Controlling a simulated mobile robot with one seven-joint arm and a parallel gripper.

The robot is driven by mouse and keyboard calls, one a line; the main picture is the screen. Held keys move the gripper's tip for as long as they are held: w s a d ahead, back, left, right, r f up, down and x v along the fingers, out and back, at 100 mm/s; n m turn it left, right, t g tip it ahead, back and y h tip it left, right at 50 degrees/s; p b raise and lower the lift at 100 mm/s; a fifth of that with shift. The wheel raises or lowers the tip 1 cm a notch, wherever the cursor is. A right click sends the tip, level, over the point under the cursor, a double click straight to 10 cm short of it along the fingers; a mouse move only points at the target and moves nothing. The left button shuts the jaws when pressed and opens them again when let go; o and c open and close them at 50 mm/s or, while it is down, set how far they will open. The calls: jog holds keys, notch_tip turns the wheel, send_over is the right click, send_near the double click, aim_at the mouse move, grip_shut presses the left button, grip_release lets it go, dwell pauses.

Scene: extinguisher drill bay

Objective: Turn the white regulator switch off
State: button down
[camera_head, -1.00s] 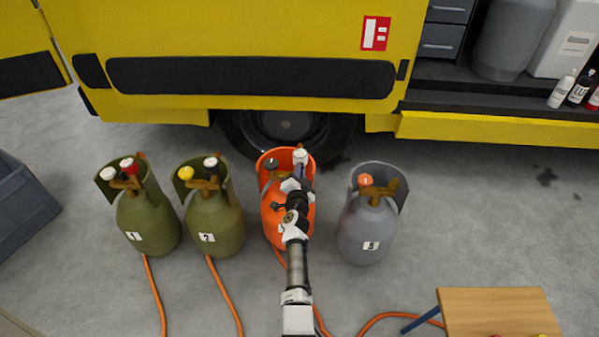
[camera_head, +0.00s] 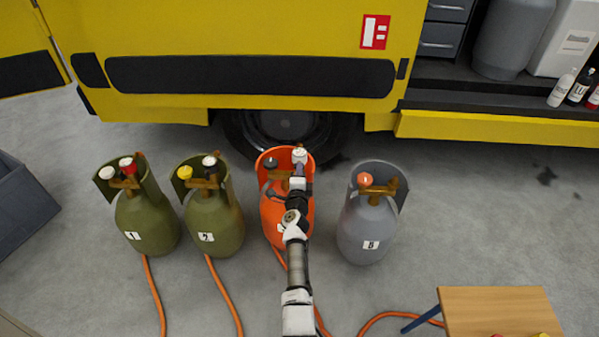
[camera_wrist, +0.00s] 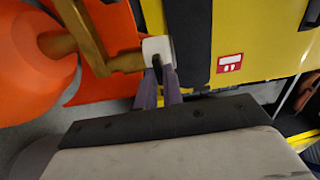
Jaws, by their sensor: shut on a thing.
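The white regulator switch (camera_head: 300,153) is on the brass valve of the orange gas cylinder (camera_head: 270,222), at the right side of its top. In the wrist view the switch (camera_wrist: 155,46) shows as a small white block with a dark slot, at the end of a brass arm (camera_wrist: 124,63). My gripper (camera_head: 299,167) reaches it from the front, and its narrow purple-grey fingers (camera_wrist: 163,72) are shut on the switch. The fingertips partly hide it. A black knob (camera_head: 271,163) is on the left of the same valve.
Two green cylinders (camera_head: 146,222) (camera_head: 215,222) stand to the left, and a grey cylinder (camera_head: 366,228) to the right. Orange hoses (camera_head: 225,296) run along the floor. A yellow truck (camera_head: 250,45) is close behind. A wooden table (camera_head: 495,308) is at front right.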

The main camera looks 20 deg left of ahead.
dwell(0.3)
jog(key=c, duration=1.5)
grip_release()
jog(key=shift+s+d, duration=0.1)
jog(key=shift+s, duration=0.1)
